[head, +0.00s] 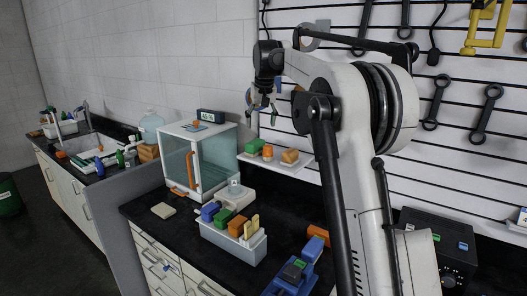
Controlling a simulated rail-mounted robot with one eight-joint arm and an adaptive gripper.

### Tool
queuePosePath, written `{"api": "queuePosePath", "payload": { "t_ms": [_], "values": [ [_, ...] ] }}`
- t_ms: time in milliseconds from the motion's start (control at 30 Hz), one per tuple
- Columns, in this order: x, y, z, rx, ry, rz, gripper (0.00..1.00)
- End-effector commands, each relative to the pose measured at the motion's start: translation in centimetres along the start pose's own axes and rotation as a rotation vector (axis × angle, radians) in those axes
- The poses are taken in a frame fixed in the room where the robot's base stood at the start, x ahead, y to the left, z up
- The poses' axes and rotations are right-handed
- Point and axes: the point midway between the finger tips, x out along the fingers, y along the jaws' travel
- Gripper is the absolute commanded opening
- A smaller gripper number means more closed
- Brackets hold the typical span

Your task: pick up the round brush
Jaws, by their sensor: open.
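My gripper (262,106) hangs at the end of my raised arm, in front of the white wall and above the level of the glass-fronted cabinet. It is open, and I see nothing between its fingers. I cannot pick out the round brush with certainty; the small items on the counters are too small to tell, and my arm hides part of the bench.
A glass-fronted cabinet (192,186) stands on the black bench (150,207). A grey bin (232,248) holds coloured blocks. A white shelf (285,167) carries several small blocks. A sink (88,147) with small items lies far left. Tools hang on the slatted wall (460,100).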

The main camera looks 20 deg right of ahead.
Motion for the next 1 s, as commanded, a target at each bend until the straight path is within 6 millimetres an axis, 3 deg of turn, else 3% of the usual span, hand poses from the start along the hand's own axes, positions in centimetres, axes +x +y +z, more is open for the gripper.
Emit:
{"api": "queuePosePath", "payload": {
  "t_ms": [100,333,667,1000],
  "values": [
    [1.9,1.8,-2.6,0.017,-0.02,0.005,0.59],
    [5.2,4.3,-5.1,0.038,-0.052,0.011,0.59],
    [8.1,5.3,-5.7,0.046,-0.065,0.012,0.59],
    [13.8,5.3,-5.3,0.046,-0.065,0.012,0.59]
  ]
}}
